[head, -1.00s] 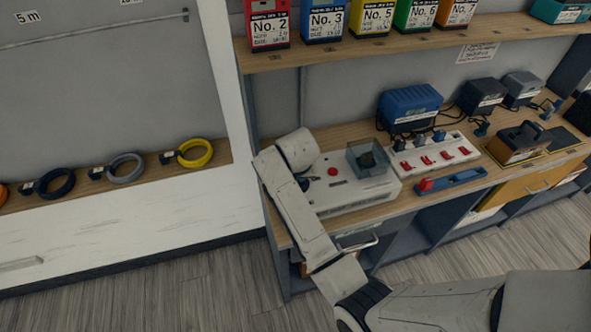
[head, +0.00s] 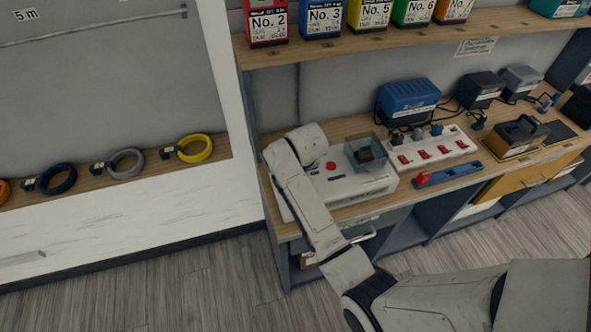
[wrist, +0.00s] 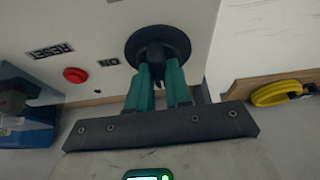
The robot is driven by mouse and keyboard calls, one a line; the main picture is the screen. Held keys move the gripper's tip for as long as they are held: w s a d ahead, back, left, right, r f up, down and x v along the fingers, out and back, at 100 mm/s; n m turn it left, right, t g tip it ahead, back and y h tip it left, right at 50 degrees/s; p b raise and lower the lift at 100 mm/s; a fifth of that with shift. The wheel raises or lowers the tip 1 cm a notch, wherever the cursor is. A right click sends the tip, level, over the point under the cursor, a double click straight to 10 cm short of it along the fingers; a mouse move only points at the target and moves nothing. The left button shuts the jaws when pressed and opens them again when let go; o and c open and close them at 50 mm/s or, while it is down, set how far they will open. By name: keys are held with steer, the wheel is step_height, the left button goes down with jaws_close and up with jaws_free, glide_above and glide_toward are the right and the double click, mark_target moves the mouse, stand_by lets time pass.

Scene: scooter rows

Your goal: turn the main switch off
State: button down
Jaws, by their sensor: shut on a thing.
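The main switch appears to be the dark round knob (wrist: 158,44) on the white box, seen in the wrist view beside an upside-down "ON" label (wrist: 108,62). My gripper (wrist: 161,70) has its teal fingers closed on the knob's grip. Which way the knob points is hard to tell behind the fingers. In the head view the white box (head: 350,187) stands on the bench, and my arm covers the knob and fingers.
A red button (wrist: 75,75) with a "RESET" label and a clear-covered block (head: 365,153) are on the box. A power strip (head: 432,149) with red switches and a blue strip (head: 450,174) lie to the right. A shelf (head: 400,37) with coloured boxes hangs above.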

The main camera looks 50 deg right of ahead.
steer(key=c, duration=1)
jaws_free()
steer(key=shift+c, duration=0.2)
steer(key=shift+r, duration=0.15)
steer(key=b+v, duration=0.1)
steer(key=v, duration=0.9)
steer(key=shift+s+r, duration=0.15)
steer(key=shift+r, duration=0.1)
steer(key=shift+a+f, duration=0.1)
steer(key=shift+a, duration=0.05)
steer(key=s+a+f+n+g+b, duration=0.1)
steer(key=s+a+f+n, duration=0.1)
steer(key=s+a+f, duration=0.2)
steer(key=s+a+f+n+y+b, duration=0.1)
steer(key=s+a+f, duration=0.3)
steer(key=s, duration=0.6)
steer(key=s+a+f+n+g+y+b, duration=0.1)
steer(key=s+a+f+n+b, duration=0.1)
steer(key=s+a+f, duration=0.3)
steer(key=s+f, duration=0.1)
steer(key=s, duration=0.2)
steer(key=shift+f+n+g, duration=0.3)
steer(key=shift+f+n, duration=0.1)
